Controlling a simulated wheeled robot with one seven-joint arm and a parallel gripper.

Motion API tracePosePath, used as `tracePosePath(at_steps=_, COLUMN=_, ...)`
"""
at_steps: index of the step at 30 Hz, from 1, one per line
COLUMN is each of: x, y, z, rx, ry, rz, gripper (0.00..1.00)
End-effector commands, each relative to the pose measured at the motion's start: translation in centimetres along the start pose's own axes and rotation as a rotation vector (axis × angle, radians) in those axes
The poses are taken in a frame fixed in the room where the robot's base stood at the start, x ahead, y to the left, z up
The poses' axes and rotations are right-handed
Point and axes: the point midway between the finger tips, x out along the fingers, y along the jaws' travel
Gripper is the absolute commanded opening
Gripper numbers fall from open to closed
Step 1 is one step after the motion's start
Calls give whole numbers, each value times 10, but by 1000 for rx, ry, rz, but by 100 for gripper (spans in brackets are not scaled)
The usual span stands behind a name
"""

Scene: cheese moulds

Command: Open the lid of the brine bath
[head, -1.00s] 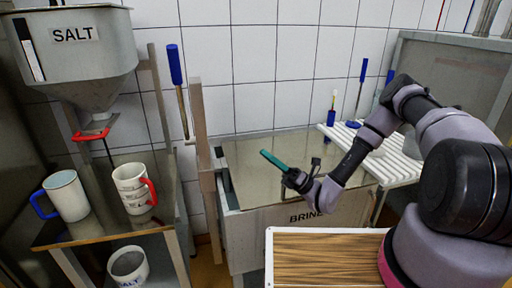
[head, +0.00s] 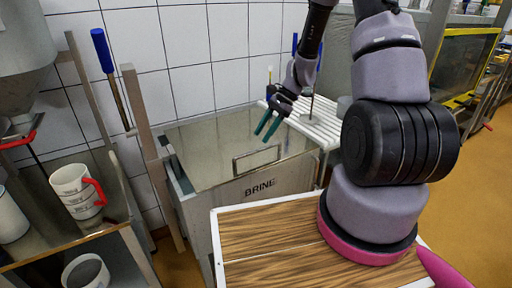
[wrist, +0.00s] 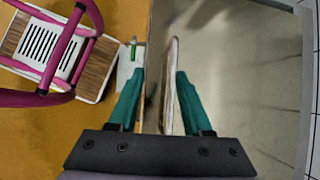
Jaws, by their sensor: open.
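The brine bath (head: 240,190) is a grey box marked BRINE. Its shiny metal lid (head: 200,150) lies flat and closed on top, and also shows in the wrist view (wrist: 245,90). A thin bar handle (head: 257,160) stands near the lid's front edge. My gripper (head: 264,136) is above the lid near the handle, teal fingers pointing down, open and empty. In the wrist view the handle (wrist: 171,85) appears between the open fingers (wrist: 160,74), closer to the right one. The head view shows the fingertips above the handle, apart from it.
A white slatted rack (head: 312,122) stands right of the bath. A post (head: 145,150) rises at its left. A stand at the left holds a white mug (head: 75,190) with a red handle. A tiled wall (head: 185,50) is behind the bath. Orange floor (head: 450,210) is clear at the right.

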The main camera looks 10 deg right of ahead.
Motion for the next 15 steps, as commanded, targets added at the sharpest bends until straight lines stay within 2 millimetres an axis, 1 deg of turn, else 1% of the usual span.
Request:
tracePosePath(at_steps=1, x=-16, y=-6, z=-8, rx=-20, ry=65, rz=-28, gripper=50)
tracePosePath(at_steps=3, x=-32, y=-12, z=-18, rx=-35, ry=133, rz=-56, gripper=50)
tracePosePath(at_steps=6, x=-42, y=-16, z=-24, rx=-46, ry=183, rz=-77, gripper=50)
tracePosePath(at_steps=8, x=-42, y=-17, z=-26, rx=-47, ry=193, rz=-81, gripper=50)
tracePosePath(at_steps=10, x=-35, y=-17, z=-28, rx=-47, ry=193, rz=-80, gripper=50)
tracePosePath(at_steps=15, x=-6, y=-19, z=-33, rx=-45, ry=190, rz=-78, gripper=50)
